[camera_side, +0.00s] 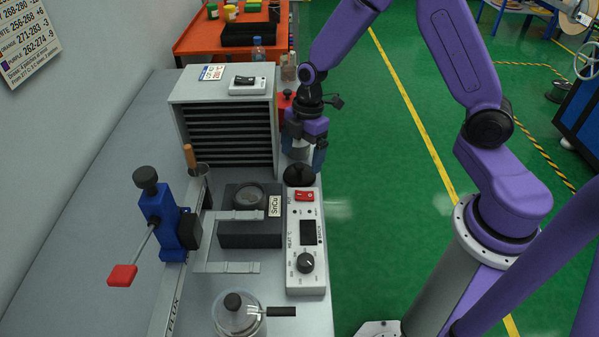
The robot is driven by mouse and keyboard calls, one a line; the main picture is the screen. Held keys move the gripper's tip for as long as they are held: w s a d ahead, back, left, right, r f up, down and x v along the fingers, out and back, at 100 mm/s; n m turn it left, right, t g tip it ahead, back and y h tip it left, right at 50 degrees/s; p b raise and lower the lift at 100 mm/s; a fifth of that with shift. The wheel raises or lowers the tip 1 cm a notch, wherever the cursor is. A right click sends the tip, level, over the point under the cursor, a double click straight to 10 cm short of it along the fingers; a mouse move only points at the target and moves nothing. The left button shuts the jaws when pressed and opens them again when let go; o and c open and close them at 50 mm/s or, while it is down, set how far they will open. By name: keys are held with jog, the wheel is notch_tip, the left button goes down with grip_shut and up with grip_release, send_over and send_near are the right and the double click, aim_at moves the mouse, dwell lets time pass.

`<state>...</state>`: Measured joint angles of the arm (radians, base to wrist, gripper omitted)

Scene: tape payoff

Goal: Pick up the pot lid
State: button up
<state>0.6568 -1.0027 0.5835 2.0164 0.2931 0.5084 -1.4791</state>
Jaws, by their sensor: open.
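A dark round piece that looks like the pot lid (300,178) lies at the far end of the white control box, near the bench's right edge. My gripper (303,155) is just above and behind it, pointing down with its fingers apart. The fingers partly cover the view there, and I cannot tell whether they touch the lid. A pale grey shape shows between the fingers; I cannot tell what it is. The solder pot (238,233), a dark block with a round opening and an SnCu label, stands left of the control box, uncovered.
The white control box (305,240) with a red switch and knob stands on the bench's right edge. A grey slotted cabinet (228,120) stands behind. A blue clamp (168,222) with a red-tipped lever is at left. A knobbed glass jar (238,318) stands in front.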

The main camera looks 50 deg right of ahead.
aim_at(300, 165)
jog(key=shift+a+f, duration=0.2)
jog(key=shift+f, duration=0.75)
jog(key=shift+a+f, duration=0.15)
jog(key=shift+f, duration=0.8)
jog(key=c, duration=0.8)
jog(key=shift+c, duration=0.2)
jog(key=shift+r, duration=0.1)
